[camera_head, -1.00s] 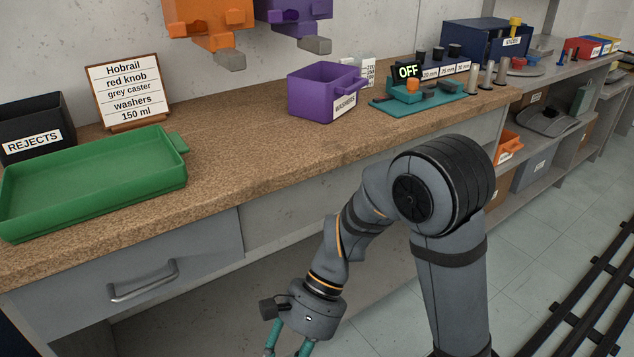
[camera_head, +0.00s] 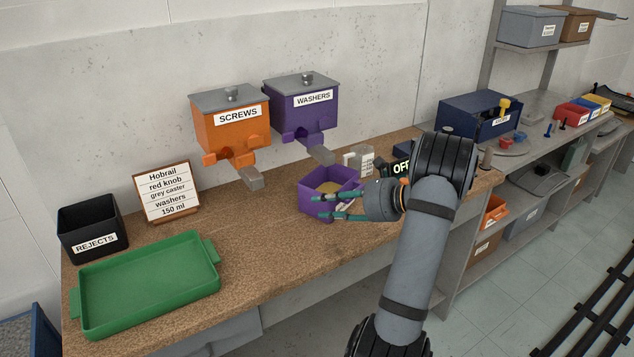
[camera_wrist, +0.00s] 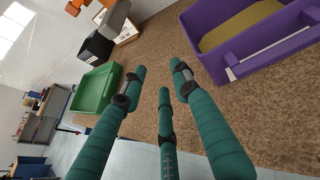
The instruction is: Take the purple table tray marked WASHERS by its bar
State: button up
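The purple table tray (camera_head: 312,199) stands on the bench below the purple WASHERS dispenser (camera_head: 307,112). A tan layer shows inside it.
A green tray (camera_head: 150,285), a black REJECTS bin (camera_head: 92,228) and an order card (camera_head: 167,191) stand on the left of the bench. The orange SCREWS dispenser (camera_head: 232,125) hangs on the wall. The OFF display (camera_head: 402,167) is close behind my wrist.

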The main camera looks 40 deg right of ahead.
jog(key=m+h+p, duration=0.1)
jog(key=m+h, duration=0.1)
send_near(314, 190)
jog(key=shift+t, duration=0.4)
jog(key=p+x, duration=0.1)
jog(key=x, duration=0.2)
jog(key=p+x, duration=0.1)
jog(key=x, duration=0.2)
jog(key=f+p+x, duration=0.1)
jog(key=x, duration=0.3)
jog(key=shift+s+r, duration=0.1)
jog(key=shift+s, duration=0.15)
jog(key=shift+c, duration=0.3)
grip_shut()
jog(key=shift+r, duration=0.15)
